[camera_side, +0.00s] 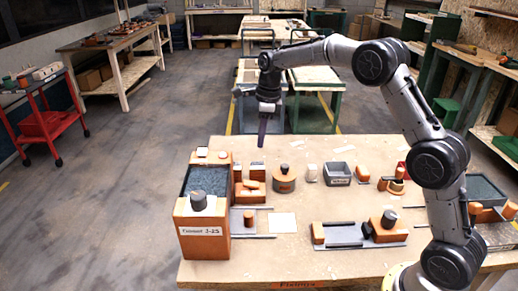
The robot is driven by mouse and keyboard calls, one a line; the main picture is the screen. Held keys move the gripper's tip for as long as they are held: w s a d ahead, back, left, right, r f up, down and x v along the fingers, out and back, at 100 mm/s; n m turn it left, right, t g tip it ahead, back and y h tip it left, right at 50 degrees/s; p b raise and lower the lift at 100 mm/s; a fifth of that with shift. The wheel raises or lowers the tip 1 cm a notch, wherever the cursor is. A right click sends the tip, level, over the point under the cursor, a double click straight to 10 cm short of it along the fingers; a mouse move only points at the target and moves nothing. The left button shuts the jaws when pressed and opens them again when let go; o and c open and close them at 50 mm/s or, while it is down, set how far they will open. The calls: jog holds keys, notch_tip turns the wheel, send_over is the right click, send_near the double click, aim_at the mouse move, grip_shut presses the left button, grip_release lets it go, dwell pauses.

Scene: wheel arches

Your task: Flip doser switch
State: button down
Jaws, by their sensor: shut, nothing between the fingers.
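My gripper (262,143) points down, shut and empty, in the air above the back left part of the wooden table. No part is clearly marked as a doser or its switch, so I cannot tell which thing it is. A tall orange unit (202,245) with a white label stands at the table's left edge. It has a dark grey granular top (207,180) and a grey knob (198,201). My gripper is above and to the right of this unit, apart from it. A round orange container (284,184) with a dark knob stands below and right of my gripper.
A grey bin (338,173) stands mid-table. Low orange and grey fixtures (360,233) lie along the front, with a white square (282,222) left of them. More parts stand at the right by my arm. Bare wood shows between the rows.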

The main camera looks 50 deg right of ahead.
aim_at(247, 183)
jog(key=shift+r, duration=0.2)
jog(key=shift+a+r+t+y, duration=0.1)
jog(key=shift+a+t+y, duration=0.2)
jog(key=shift+a, duration=0.2)
dwell(0.3)
jog(key=f, duration=0.4)
jog(key=w+a+f, duration=0.1)
jog(key=f, duration=0.4)
jog(key=w+a+f, duration=0.1)
jog(key=f, duration=0.3)
jog(key=shift+f, duration=0.35)
jog(key=shift+w+a, duration=0.1)
